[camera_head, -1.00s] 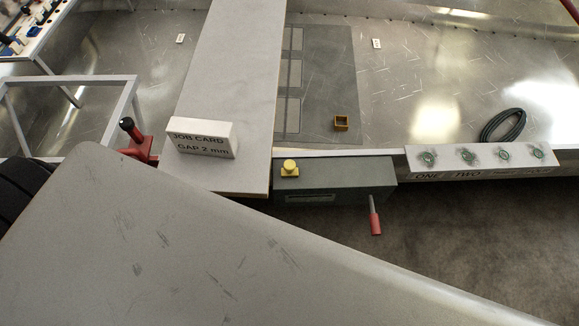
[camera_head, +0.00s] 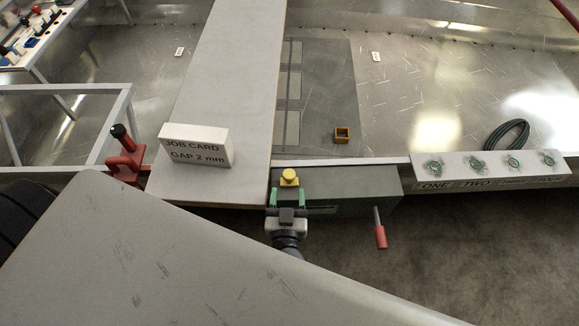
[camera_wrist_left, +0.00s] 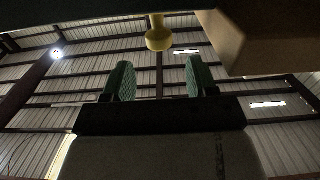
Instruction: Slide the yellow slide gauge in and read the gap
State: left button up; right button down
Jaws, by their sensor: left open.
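The yellow slide gauge shows as a yellow knob (camera_head: 289,177) on the left end of a dark green-grey box (camera_head: 350,187) at the panel's edge. My left gripper (camera_head: 288,196) is open at the near side of the knob, with one green finger to each side. In the left wrist view the yellow knob (camera_wrist_left: 158,36) hangs centred just beyond the spread fingertips (camera_wrist_left: 158,72), with no contact visible. The gripper hides part of the box's front. A white job card (camera_head: 197,147) reads "GAP 2 mm". My right gripper is not in view.
A red-handled lever (camera_head: 380,236) hangs from the box's right side. A red clamp (camera_head: 126,160) stands left of the card. A labelled strip (camera_head: 490,168) with several round fittings lies right.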

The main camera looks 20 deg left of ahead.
aim_at(289, 178)
pick_arm(q)
jog(key=x, duration=0.8)
jog(key=shift+w+a+f, duration=0.1)
jog(key=shift+w, duration=0.2)
